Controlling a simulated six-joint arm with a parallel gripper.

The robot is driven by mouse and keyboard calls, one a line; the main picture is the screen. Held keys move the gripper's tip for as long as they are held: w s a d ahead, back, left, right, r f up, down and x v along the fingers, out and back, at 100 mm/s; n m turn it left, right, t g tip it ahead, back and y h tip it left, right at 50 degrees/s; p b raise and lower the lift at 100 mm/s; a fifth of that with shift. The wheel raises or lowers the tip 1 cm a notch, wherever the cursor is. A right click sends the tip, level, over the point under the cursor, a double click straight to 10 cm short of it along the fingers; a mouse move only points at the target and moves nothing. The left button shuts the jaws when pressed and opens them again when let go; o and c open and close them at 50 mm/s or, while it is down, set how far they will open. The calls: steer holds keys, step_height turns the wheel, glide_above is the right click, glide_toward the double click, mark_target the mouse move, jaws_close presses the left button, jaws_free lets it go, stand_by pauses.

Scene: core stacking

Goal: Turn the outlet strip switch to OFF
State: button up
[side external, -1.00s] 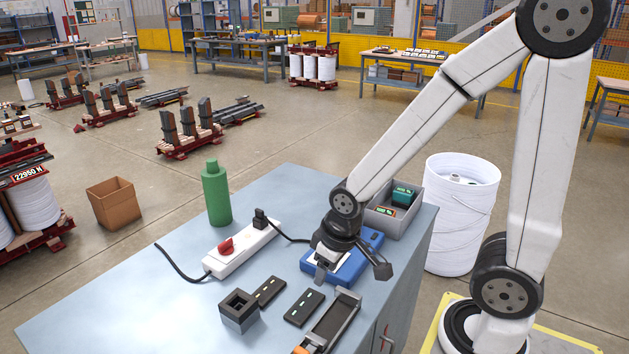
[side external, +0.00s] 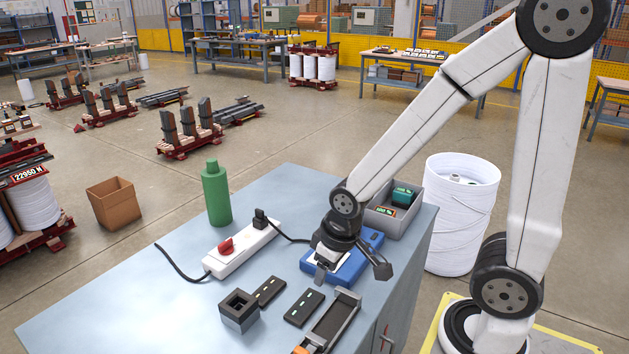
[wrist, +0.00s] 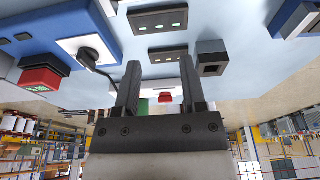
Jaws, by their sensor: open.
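The white outlet strip (side external: 243,254) lies on the blue-grey bench top in the side view. Its red switch (side external: 226,245) is near the left end, and a black plug (side external: 260,219) sits in the far end. The switch's setting is too small to read. My gripper (side external: 351,272) is right of the strip, apart from it, low over a blue box (side external: 372,245). In the wrist view my gripper (wrist: 159,90) is open and empty. The red switch (wrist: 165,97) shows beyond and between its fingers, with the strip partly hidden.
A green bottle (side external: 216,195) stands behind the strip. In front are a dark hollow block (side external: 239,313), two dark flat modules (side external: 269,291) (side external: 304,307) and a dark tray (side external: 347,303). A grey bin (side external: 407,221) is at the back right.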

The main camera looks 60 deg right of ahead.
steer(key=m+g, duration=0.3)
steer(key=m, duration=1.5)
glide_above(225, 241)
steer(key=shift+r, duration=0.1)
steer(key=shift+f, duration=3.9)
steer(key=shift+c, duration=0.2)
jaws_close()
